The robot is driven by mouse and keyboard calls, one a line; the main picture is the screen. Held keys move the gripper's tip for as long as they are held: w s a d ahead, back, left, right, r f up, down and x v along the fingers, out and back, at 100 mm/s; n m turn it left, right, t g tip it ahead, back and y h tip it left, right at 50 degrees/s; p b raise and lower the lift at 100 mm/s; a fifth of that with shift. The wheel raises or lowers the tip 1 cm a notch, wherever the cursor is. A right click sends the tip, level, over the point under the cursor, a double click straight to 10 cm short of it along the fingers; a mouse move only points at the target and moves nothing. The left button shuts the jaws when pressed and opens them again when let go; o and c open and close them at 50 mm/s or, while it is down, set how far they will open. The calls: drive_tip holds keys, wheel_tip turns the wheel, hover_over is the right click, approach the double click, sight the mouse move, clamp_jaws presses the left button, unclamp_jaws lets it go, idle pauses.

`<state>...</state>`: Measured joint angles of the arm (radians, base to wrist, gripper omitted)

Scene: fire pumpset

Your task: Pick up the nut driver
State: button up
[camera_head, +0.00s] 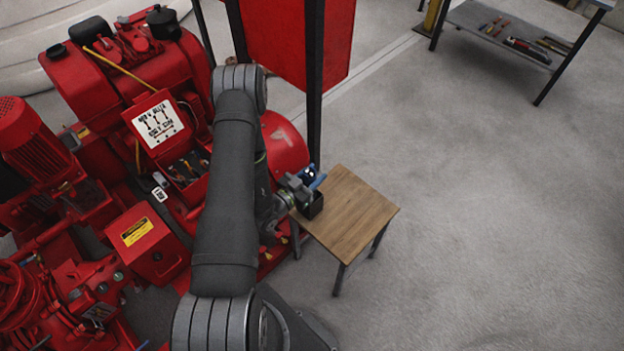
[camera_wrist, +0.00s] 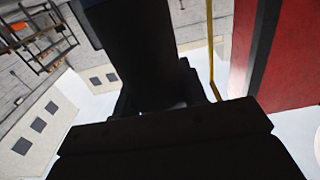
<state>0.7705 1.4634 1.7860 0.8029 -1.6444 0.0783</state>
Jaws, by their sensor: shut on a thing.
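My gripper (camera_head: 306,184) is above the left part of the small wooden table in the head view. It is shut on a small blue piece (camera_head: 318,182), which I take to be the nut driver. Only a bit of the blue shows beside the jaws; its shaft and tip cannot be made out. In the wrist view, large dark shapes of my gripper (camera_wrist: 150,105) fill the middle and bottom, in deep shadow, and the held thing cannot be told apart from them.
A dark post (camera_head: 314,90) and red panel (camera_head: 275,40) stand behind. Red pump machinery (camera_head: 130,80) fills the left.

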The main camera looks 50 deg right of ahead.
wheel_tip(320, 180, up, 9)
drive_tip(key=shift+f, duration=0.2)
drive_tip(key=shift+w+r, duration=0.15)
drive_tip(key=shift+r, duration=0.45)
drive_tip(key=w+a+r+n+t, duration=0.1)
drive_tip(key=w+a+r, duration=0.2)
drive_tip(key=w+r, duration=0.5)
drive_tip(key=shift+w+a+t, duration=0.2)
drive_tip(key=shift+w+t, duration=0.2)
drive_tip(key=shift+w, duration=0.1)
drive_tip(key=w+a+r, duration=0.1)
drive_tip(key=w, duration=0.1)
drive_tip(key=w+a+r+n+t, duration=0.1)
drive_tip(key=w, duration=0.1)
drive_tip(key=w+a+r+t, duration=0.1)
drive_tip(key=w, duration=0.1)
drive_tip(key=shift+w+a+r, duration=0.1)
drive_tip(key=shift+w+a, duration=0.1)
drive_tip(key=w+a+n+t+y, duration=0.3)
drive_tip(key=w+a+n+t, duration=0.2)
drive_tip(key=w, duration=0.8)
drive_tip(key=a+t, duration=0.1)
drive_tip(key=a, duration=0.2)
drive_tip(key=shift+a+t, duration=0.2)
drive_tip(key=shift+t, duration=0.1)
drive_tip(key=w+a+f+n+t+y, duration=0.2)
drive_tip(key=w+a+n+t+y, duration=0.3)
drive_tip(key=w+a, duration=0.6)
drive_tip(key=shift+a+y, duration=0.5)
drive_tip(key=shift+a, duration=0.35)
